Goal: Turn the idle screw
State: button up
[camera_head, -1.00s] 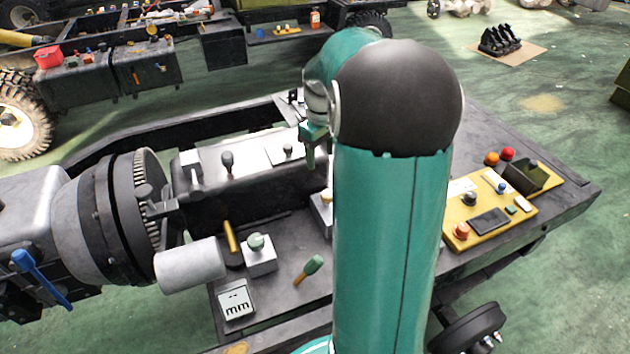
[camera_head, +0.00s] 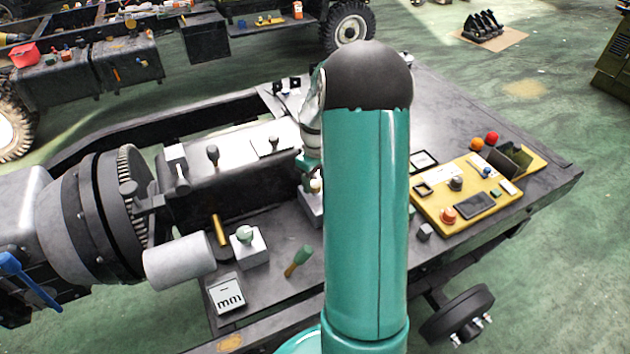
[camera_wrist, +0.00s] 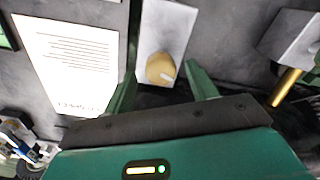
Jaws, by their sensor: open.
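A brass-coloured knob with a pale pointer mark (camera_wrist: 160,68) stands on a light grey block in the wrist view; it looks like the idle screw. In the head view a small pale yellow knob (camera_head: 315,186) on a grey block shows at the left edge of my arm, probably the same one. My gripper (camera_wrist: 162,75) is open in the wrist view, one finger on each side of the knob. Whether the fingers touch it or hang above it I cannot tell. In the head view my gripper is mostly hidden behind my arm.
A printed white sheet (camera_wrist: 72,62) lies left of the block in the wrist view. A brass rod (camera_wrist: 289,86) is at the right. In the head view a green-handled tool (camera_head: 299,260) and a yellow control panel (camera_head: 468,190) are on the bench.

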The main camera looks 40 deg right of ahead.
jog(key=shift+f, duration=0.65)
jog(key=c, duration=1)
jog(key=shift+n, duration=0.4)
